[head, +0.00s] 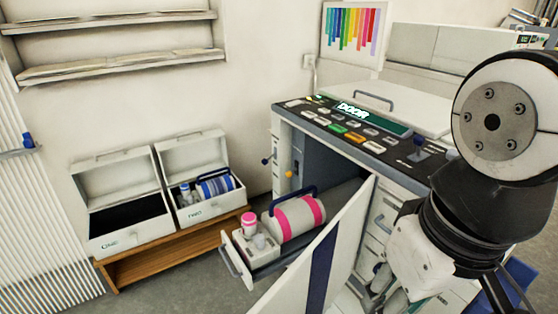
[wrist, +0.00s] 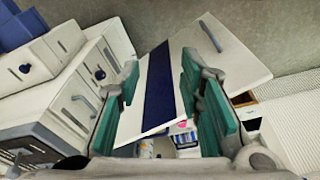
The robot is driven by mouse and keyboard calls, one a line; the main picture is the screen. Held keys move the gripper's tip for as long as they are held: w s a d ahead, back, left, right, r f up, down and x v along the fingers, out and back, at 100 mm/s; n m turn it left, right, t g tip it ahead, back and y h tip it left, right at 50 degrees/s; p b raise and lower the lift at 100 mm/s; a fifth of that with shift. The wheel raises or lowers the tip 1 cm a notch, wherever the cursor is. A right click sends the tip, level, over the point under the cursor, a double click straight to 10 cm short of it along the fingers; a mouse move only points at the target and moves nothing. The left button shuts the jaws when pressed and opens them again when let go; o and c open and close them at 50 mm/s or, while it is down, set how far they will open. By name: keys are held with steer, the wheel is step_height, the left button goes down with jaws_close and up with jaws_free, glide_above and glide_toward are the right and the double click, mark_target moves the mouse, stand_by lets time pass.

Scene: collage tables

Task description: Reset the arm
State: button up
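My gripper (wrist: 160,78) is open in the wrist view, its two teal-padded fingers well apart with nothing between the pads. Beyond the fingers is the open white door panel (wrist: 212,62) with a dark blue stripe. In the head view my arm fills the right side, in front of the console (head: 345,135), and bends downward. The gripper end is low there and mostly hidden by the arm, so I cannot tell from that view whether it touches anything.
The same door (head: 345,235) stands swung out from the console, close to my arm. A pulled-out drawer (head: 262,262) holds a pink-banded canister (head: 294,218) and a pink-capped bottle (head: 249,224). Two open white boxes (head: 125,222) (head: 205,210) sit on a wooden bench (head: 150,262) at left.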

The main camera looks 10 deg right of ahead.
step_height(320, 180, up, 15)
steer(key=t+p, duration=0.2)
steer(key=p, duration=1.1)
steer(key=shift+d+f+t, duration=0.15)
steer(key=shift+f+t, duration=0.05)
steer(key=shift+t, duration=0.1)
steer(key=shift+w, duration=0.1)
